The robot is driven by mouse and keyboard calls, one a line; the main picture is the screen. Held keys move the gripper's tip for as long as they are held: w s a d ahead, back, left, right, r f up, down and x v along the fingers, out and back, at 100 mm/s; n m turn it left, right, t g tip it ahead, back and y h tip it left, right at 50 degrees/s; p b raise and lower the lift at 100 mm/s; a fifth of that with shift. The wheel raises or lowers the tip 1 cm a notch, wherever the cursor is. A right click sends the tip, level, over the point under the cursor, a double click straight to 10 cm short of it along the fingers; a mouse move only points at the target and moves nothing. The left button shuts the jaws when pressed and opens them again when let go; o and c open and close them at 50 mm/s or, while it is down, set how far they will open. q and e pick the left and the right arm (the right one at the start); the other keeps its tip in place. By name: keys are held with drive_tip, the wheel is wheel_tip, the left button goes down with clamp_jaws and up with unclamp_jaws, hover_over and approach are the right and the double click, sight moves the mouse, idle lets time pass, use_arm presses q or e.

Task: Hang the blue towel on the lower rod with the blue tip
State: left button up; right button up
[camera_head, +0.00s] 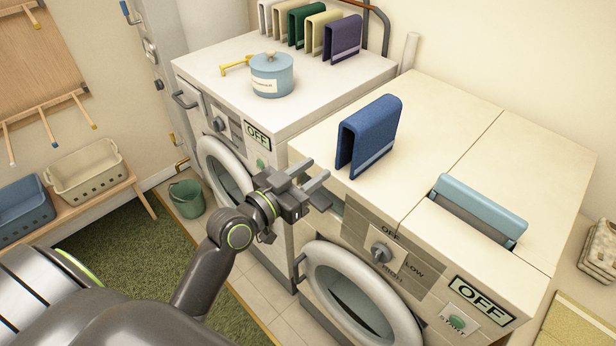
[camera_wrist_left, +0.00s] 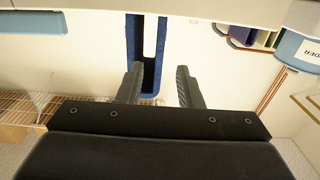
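The blue towel (camera_head: 368,137) stands folded like an upside-down U on top of the right-hand white machine. In the left wrist view the towel (camera_wrist_left: 131,38) shows as a dark blue loop ahead of the fingers. My left gripper (camera_head: 316,174) is open and empty, just left of the towel and apart from it, beside the machine's top front edge. Its two fingers are spread in the left wrist view (camera_wrist_left: 160,85). My right gripper is out of view.
A light blue canister (camera_head: 272,75) and a yellow tool (camera_head: 234,66) stand on the left machine (camera_head: 330,85), with several folded cloths (camera_head: 305,25) behind. A light blue handle (camera_head: 480,207) rises from the right machine. Baskets (camera_head: 88,172) sit on a bench below the rods.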

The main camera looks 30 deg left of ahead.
use_arm(q)
drive_tip(key=shift+s+a, duration=0.1)
drive_tip(key=shift+s, duration=0.25)
